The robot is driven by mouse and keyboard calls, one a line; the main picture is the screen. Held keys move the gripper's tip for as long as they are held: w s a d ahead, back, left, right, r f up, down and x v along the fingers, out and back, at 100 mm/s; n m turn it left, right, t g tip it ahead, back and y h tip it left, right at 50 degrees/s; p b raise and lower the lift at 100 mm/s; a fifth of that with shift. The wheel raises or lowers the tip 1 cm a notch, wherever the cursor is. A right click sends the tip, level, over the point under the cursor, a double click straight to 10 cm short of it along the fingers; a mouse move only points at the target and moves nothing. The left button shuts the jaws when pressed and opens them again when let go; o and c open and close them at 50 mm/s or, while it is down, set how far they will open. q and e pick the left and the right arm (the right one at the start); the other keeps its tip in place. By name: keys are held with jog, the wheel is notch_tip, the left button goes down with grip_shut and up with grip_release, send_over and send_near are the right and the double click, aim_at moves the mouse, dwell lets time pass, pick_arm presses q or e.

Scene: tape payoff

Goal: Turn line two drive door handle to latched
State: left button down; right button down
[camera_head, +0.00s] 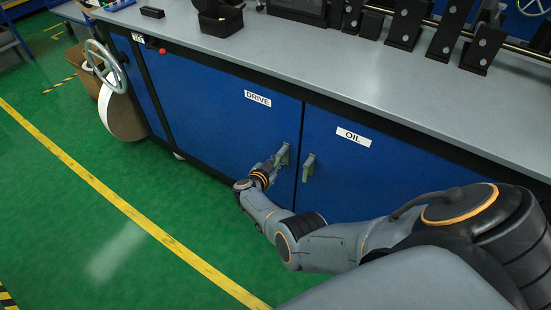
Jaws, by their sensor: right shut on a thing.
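The blue drive door (225,105) carries a white DRIVE label (257,98) and is closed flush in the cabinet front. Its grey-green handle (283,152) is at the door's right edge, partly covered by my right gripper (277,161). My right arm comes in from the lower right, and the gripper is shut on this handle. The handle looks roughly upright with a slight tilt, but its exact angle is hard to tell. My left gripper is not in view.
The OIL door (390,165) with its own handle (308,167) is just to the right. The grey worktop (330,65) overhangs above, with black fixtures at the back. A handwheel (106,67) sticks out at the left end. The green floor (130,215) in front is clear.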

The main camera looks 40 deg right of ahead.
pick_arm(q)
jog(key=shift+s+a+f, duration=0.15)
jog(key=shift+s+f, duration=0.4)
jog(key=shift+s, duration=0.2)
pick_arm(e)
jog(key=shift+s+d+f+n+g+h, duration=0.1)
jog(key=shift+s+d+n+g+h, duration=0.25)
jog(key=shift+s+n+g, duration=0.45)
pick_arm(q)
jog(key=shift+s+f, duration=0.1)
pick_arm(e)
jog(key=shift+w, duration=0.1)
jog(key=c, duration=1.3)
grip_release()
